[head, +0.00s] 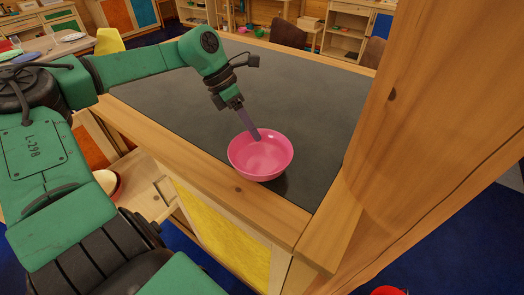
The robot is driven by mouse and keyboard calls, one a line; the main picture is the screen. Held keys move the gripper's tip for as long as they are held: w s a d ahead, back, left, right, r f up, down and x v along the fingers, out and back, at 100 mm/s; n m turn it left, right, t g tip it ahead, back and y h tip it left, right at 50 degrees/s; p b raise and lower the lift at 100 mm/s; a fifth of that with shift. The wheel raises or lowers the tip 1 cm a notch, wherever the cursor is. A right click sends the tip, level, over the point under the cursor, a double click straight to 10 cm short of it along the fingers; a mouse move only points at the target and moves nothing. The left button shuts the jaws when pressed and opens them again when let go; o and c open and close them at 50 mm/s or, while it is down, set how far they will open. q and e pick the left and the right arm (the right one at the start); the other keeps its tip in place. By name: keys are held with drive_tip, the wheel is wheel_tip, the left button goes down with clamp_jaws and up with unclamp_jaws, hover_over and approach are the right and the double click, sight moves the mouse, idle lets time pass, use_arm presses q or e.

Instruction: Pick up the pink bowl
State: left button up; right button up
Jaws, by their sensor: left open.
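The pink bowl (262,163) sits upright on the dark top of a wooden cabinet, close to its front edge. It looks empty. My left gripper (255,136) reaches down from above, with its fingers at the bowl's far left rim. The fingers overlap in this view, and the tip appears to be just inside or over the rim; I cannot tell whether it touches. The gripper is open and holds nothing. My right gripper is not in view.
The dark countertop (310,105) is clear around the bowl. A thick wooden post (440,120) rises at the right, close to the counter's corner. A bowl (106,182) stands on a lower shelf at the left. Chairs and shelves are in the background.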

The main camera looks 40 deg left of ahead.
use_arm(q)
drive_tip(key=shift+s+d+f, duration=0.1)
drive_tip(key=shift+d+f, duration=0.2)
drive_tip(key=shift+f, duration=0.35)
clamp_jaws()
idle(0.9)
